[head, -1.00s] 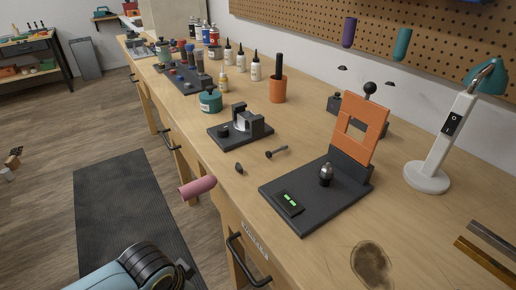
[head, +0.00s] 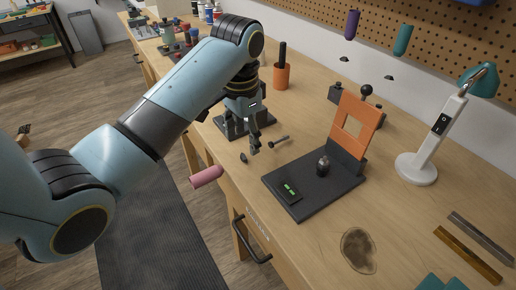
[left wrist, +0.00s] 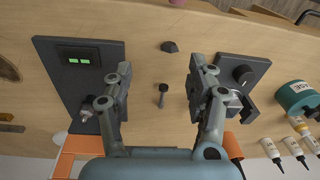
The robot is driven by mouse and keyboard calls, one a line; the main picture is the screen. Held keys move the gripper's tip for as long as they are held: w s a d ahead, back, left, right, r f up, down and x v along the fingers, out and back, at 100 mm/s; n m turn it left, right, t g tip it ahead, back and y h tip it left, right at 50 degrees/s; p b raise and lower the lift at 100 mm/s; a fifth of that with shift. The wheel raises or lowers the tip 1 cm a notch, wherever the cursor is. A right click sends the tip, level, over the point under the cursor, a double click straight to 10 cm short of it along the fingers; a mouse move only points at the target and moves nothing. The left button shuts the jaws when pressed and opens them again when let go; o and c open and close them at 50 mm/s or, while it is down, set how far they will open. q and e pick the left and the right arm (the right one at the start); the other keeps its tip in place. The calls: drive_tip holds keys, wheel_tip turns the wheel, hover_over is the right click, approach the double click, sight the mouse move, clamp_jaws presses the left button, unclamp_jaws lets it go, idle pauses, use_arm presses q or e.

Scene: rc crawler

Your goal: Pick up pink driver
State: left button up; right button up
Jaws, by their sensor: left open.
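The pink driver (head: 206,177) shows as a pink cylinder at the front edge of the workbench in the head view. It appears to stick out past the edge, and I cannot tell how it is supported. A sliver of pink (left wrist: 178,2) shows at the top edge of the left wrist view. My left gripper (head: 254,142) points down over the bench, to the right of and beyond the pink driver. In the left wrist view the left gripper (left wrist: 160,68) has its fingers wide apart with nothing between the tips. My right gripper is not in view.
A small dark screw (head: 279,141) and a dark knob (head: 243,157) lie on the bench near the left gripper. A black base with an orange plate (head: 352,128) stands to the right. A white lamp (head: 418,168) stands farther right.

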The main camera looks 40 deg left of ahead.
use_arm(q)
wheel_tip(320, 180, up, 2)
drive_tip(key=r, duration=0.1)
hover_over(266, 147)
drive_tip(key=s+a, duration=0.1)
drive_tip(key=a, duration=0.1)
drive_tip(key=shift+m+g, duration=0.3)
drive_tip(key=shift+g, duration=0.1)
drive_tip(key=f, duration=1.1)
drive_tip(key=shift+s+d+p, duration=0.15)
drive_tip(key=shift+d+p, duration=0.15)
drive_tip(key=shift+p, duration=0.05)
drive_tip(key=shift+r, duration=0.1)
drive_tip(key=shift+c, duration=0.2)
clamp_jaws()
